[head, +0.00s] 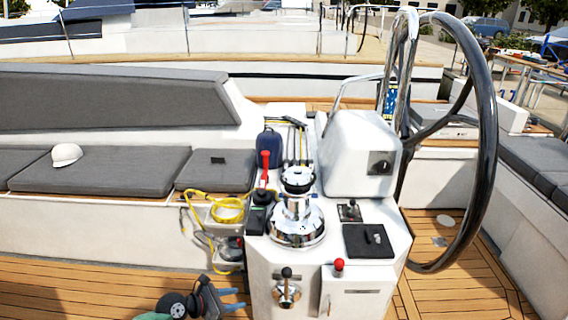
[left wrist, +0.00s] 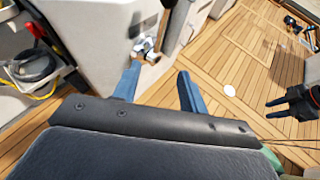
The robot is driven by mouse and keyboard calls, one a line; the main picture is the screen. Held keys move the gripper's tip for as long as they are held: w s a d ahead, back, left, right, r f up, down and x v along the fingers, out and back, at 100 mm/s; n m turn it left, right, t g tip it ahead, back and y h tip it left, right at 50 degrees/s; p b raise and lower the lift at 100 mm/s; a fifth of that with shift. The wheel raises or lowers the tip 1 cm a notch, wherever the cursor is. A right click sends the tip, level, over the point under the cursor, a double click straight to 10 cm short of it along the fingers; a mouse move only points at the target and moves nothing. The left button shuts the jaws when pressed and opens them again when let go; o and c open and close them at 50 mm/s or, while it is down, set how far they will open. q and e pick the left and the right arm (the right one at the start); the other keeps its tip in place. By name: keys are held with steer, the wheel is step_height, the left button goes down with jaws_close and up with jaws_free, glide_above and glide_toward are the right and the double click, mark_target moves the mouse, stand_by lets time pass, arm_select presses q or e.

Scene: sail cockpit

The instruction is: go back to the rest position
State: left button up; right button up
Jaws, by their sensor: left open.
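My left gripper (head: 238,301) is low in the head view, in front of the white console and above the teak deck. Its two blue fingers are apart with nothing between them. In the left wrist view the same fingers (left wrist: 157,86) stand open, with the console side and deck beyond them. A dark jointed shape (left wrist: 297,103) at the right edge of the left wrist view looks like my right gripper, but its jaws are unclear. My right gripper does not show in the head view.
A large steering wheel (head: 487,120) stands right. A yellow rope (head: 228,210) hangs in a side pocket. Cushioned benches (head: 110,178) run left. Deck (head: 90,285) is open at lower left.

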arm_select(q)
steer(key=w+a+r+n+t, duration=0.3)
steer(key=w+r+n+t, duration=0.4)
steer(key=n, duration=0.3)
steer(key=w+a+r+n+t+y, duration=0.1)
steer(key=a+r+n+t+y, duration=0.15)
steer(key=a+n+y, duration=0.55)
steer(key=w+a+r+n+t+y, duration=0.2)
steer(key=a+r+n+y, duration=0.15)
steer(key=n, duration=0.75)
steer(key=s+d+f+n+g+y, duration=0.2)
steer(key=s+f+n+g, duration=1.2)
steer(key=f, duration=0.5)
steer(key=s+d+f+n+g+h, duration=0.1)
steer(key=s+d+f, duration=0.3)
steer(key=s, duration=0.6)
steer(key=s+d+f+n+g+h, duration=0.1)
steer(key=s+d+f, duration=0.3)
steer(key=s, duration=0.5)
steer(key=s+d+f+g+h, duration=0.1)
steer(key=s+d+f, duration=0.3)
steer(key=s, duration=0.6)
step_height(320, 180, down, 2)
steer(key=shift+s+f+n+h, duration=0.25)
steer(key=shift+s+n+h, duration=0.05)
steer(key=shift+n+h, duration=0.1)
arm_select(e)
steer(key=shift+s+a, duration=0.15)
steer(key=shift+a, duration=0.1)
